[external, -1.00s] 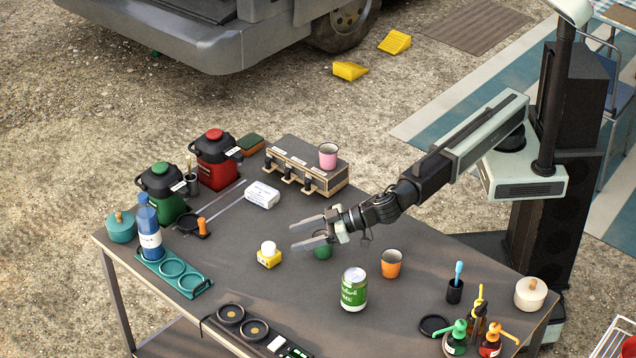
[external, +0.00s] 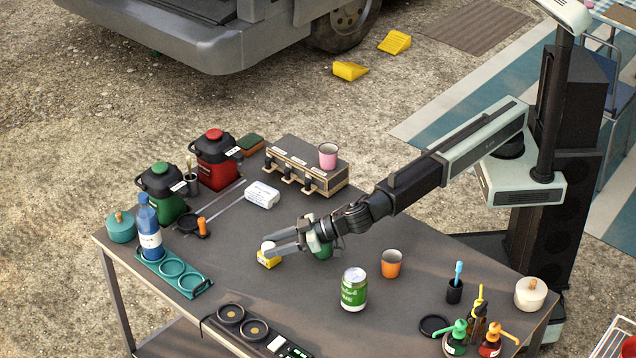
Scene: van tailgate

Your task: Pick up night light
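The night light (external: 268,260) has a yellow base and a white top. It stands on the dark table, left of the middle. My gripper (external: 268,248) has its fingertips at the night light, one finger passing behind it and the other in front of its upper part. The fingers are spread apart around the white top. Whether they touch it cannot be told from this view. The fingers hide part of the white top.
A green cup (external: 322,246) stands close beside my gripper's wrist, partly hidden. A green can (external: 354,290) and an orange cup (external: 391,263) stand to the right. A teal tray (external: 203,288) lies to the left. A white packet (external: 262,195) lies behind.

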